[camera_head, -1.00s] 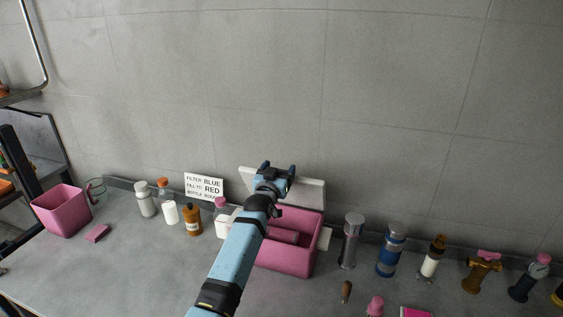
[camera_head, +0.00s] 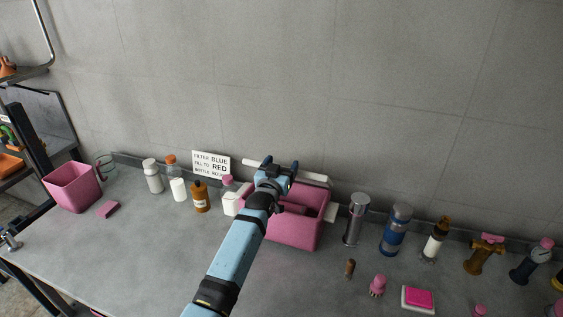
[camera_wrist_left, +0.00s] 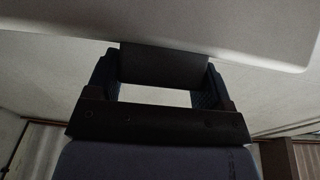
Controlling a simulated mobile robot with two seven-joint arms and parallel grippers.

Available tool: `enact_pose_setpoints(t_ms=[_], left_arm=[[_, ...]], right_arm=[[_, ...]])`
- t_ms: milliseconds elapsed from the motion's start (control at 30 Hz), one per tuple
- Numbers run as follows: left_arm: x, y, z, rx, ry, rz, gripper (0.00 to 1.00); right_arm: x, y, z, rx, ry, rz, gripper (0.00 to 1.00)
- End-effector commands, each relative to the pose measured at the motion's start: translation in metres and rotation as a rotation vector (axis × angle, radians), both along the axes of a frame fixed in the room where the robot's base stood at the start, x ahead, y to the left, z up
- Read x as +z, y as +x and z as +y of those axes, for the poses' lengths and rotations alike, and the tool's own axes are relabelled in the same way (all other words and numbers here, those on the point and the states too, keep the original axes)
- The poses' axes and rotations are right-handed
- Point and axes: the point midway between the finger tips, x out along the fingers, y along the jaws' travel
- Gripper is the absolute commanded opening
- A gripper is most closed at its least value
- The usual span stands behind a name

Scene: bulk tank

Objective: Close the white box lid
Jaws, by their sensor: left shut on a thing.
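The pink box (camera_head: 297,232) with the white lid (camera_head: 314,179) stands on the counter near the wall. The lid is hinged up at the back and shows almost edge-on as a thin white strip, so the box is open. My left gripper (camera_head: 278,167) is over the back of the box at the lid. In the left wrist view the left gripper (camera_wrist_left: 160,68) is shut on a dark tab (camera_wrist_left: 163,61) at the edge of the white lid (camera_wrist_left: 245,30). My arm hides part of the box. My right gripper is not in view.
Several bottles, including a brown one (camera_head: 200,198), and a sign (camera_head: 211,164) stand left of the box. A silver cylinder (camera_head: 355,220) and a blue canister (camera_head: 396,230) stand close on its right. A pink bin (camera_head: 72,188) is far left. The front-left counter is clear.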

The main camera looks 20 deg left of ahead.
Motion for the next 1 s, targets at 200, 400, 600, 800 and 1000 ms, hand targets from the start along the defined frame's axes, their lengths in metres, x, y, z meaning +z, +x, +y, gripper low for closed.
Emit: enact_pose_setpoints(t_ms=[200, 400, 600, 800, 1000], left_arm=[[-0.008, -0.001, 0.000, -0.001, 0.001, 0.016, 0.31], [-0.005, 0.000, 0.000, -0.001, 0.001, 0.011, 1.00], [-0.003, -0.001, 0.000, 0.000, 0.000, 0.005, 1.00], [-0.006, -0.019, 0.000, 0.000, 0.000, 0.005, 1.00], [-0.013, -0.064, 0.001, 0.000, -0.001, 0.007, 1.00]], right_arm=[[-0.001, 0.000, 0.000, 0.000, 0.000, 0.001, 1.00], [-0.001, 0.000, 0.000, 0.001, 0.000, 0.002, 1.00], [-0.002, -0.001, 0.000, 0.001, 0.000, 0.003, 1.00], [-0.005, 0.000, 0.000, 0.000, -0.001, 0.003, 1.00], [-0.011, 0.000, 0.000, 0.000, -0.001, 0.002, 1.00]])
